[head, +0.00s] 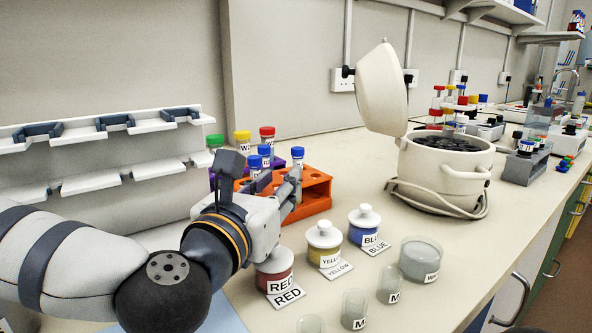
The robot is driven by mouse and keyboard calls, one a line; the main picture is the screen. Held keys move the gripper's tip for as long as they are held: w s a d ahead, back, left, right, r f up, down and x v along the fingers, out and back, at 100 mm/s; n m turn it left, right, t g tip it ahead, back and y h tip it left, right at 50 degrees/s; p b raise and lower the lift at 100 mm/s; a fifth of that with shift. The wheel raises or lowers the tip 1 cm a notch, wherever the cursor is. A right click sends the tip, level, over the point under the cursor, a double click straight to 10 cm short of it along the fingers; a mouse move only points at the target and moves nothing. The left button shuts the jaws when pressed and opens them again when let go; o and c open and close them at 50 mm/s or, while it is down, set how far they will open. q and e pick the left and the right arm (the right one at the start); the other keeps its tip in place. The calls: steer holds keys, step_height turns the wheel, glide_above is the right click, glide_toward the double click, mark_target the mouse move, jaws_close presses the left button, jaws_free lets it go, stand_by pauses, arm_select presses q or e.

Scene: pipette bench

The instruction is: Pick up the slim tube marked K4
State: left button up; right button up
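Several slim tubes with blue caps stand at the orange rack (318,188): one blue-capped tube (297,155) at the right, and a blue-capped tube (264,152) and another blue-capped tube (255,163) to its left. Their labels are too small or covered, so I cannot tell which is K4. My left gripper (272,180) is at the near left side of the orange rack, in front of these tubes. Its fingers look spread apart, and I see nothing clearly clamped between them. It hides part of the rack and the lower tubes. My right gripper is not in view.
Behind stands a purple rack (280,163) with wider green-, yellow- and red-capped tubes. In front are red (274,270), yellow (324,240) and blue (364,224) jars and several clear beakers. A white centrifuge (445,175) with raised lid stands right. Bench is clear between rack and centrifuge.

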arm_select(q)
steer(key=b, duration=0.2)
glide_above(298, 201)
steer(key=shift+w+f, duration=0.1)
steer(key=shift+w, duration=0.3)
jaws_close()
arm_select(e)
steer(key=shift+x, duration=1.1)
